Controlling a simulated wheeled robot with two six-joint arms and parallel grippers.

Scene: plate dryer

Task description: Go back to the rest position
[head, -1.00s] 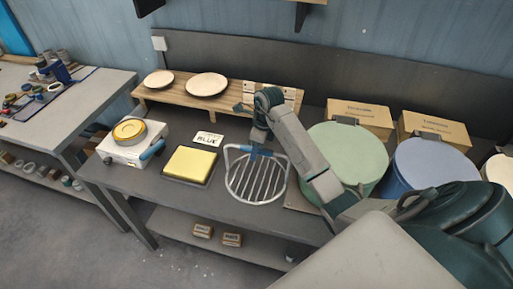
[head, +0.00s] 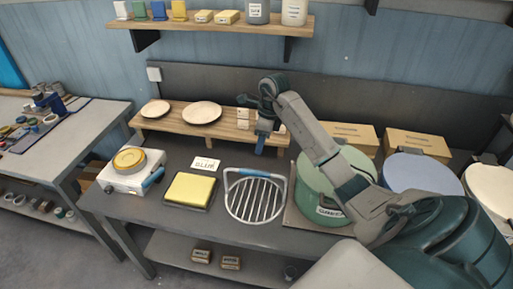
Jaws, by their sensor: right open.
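My right gripper (head: 262,142) hangs from the arm that comes in from the right, pointing down with its blue-tipped fingers. It is open, and no object shows in it. It is in front of the right part of the wooden plate rack, above and behind the round wire dryer rack (head: 256,211). The dryer rack has a blue handle and lies empty on the grey table, apart from the gripper. Two pale plates, a smaller one (head: 155,108) and a larger one (head: 201,112), sit on the wooden rack (head: 176,125). My left gripper is not in view.
A yellow sponge pad (head: 190,187) in a dark tray and a white BLUE card (head: 205,164) lie left of the dryer rack. A white appliance (head: 131,175) stands at the left. Green (head: 318,190) and blue (head: 423,175) round containers stand right. A loaded shelf (head: 215,25) hangs above.

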